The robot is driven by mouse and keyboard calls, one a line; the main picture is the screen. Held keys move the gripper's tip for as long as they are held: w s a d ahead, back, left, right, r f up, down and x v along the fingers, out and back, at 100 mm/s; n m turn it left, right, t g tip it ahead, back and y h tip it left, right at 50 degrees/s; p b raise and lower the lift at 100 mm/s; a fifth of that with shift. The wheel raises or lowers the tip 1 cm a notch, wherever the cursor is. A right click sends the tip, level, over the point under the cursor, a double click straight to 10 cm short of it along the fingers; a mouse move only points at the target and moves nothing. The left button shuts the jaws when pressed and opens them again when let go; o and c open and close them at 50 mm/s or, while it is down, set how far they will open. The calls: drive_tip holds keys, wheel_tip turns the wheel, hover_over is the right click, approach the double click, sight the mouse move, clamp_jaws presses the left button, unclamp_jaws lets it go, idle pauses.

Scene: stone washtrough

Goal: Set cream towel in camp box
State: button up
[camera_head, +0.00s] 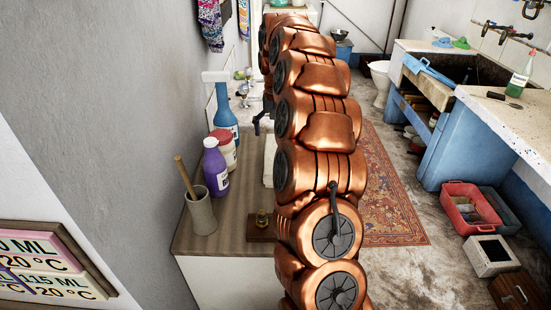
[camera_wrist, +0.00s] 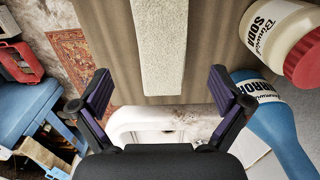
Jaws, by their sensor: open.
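A cream towel (camera_wrist: 162,45), a long flat textured strip, lies on the wooden counter in the wrist view, its near end just ahead of the gap between my fingers. In the head view only a narrow edge of the towel (camera_head: 269,162) shows beside my copper arm. My gripper (camera_wrist: 160,92) is open and empty, with one finger on each side of the towel's line. In the head view it is mostly hidden by my arm. No container is clearly marked as the camp box; a wooden box (camera_head: 518,291) stands on the floor at the lower right.
A blue bottle (camera_wrist: 268,115) and a white jar with a red lid (camera_wrist: 275,32) stand close right of my gripper. A purple bottle (camera_head: 215,168) and a grey pot (camera_head: 201,212) stand on the counter. A red crate (camera_head: 468,228) and white box (camera_head: 489,256) are on the floor.

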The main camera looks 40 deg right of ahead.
drive_tip(key=shift+s+a+f+p, duration=0.15)
drive_tip(key=shift+f+p, duration=0.25)
drive_tip(key=shift+f, duration=1.45)
drive_tip(key=shift+s+a+f+p, duration=0.1)
drive_tip(key=shift+a+f+p, duration=0.2)
drive_tip(key=shift+f, duration=1.5)
drive_tip(key=shift+d, duration=0.1)
drive_tip(key=shift+c, duration=0.4)
drive_tip(key=c, duration=1.4)
wheel_tip(320, 180, up, 16)
drive_tip(key=b, duration=0.2)
drive_tip(key=shift+r, duration=0.15)
wheel_tip(320, 180, up, 12)
drive_tip(key=f+p, duration=0.1)
drive_tip(key=p, duration=0.9)
hover_over(275, 150)
drive_tip(key=shift+s+r+p, duration=0.15)
drive_tip(key=shift+r+p, duration=0.2)
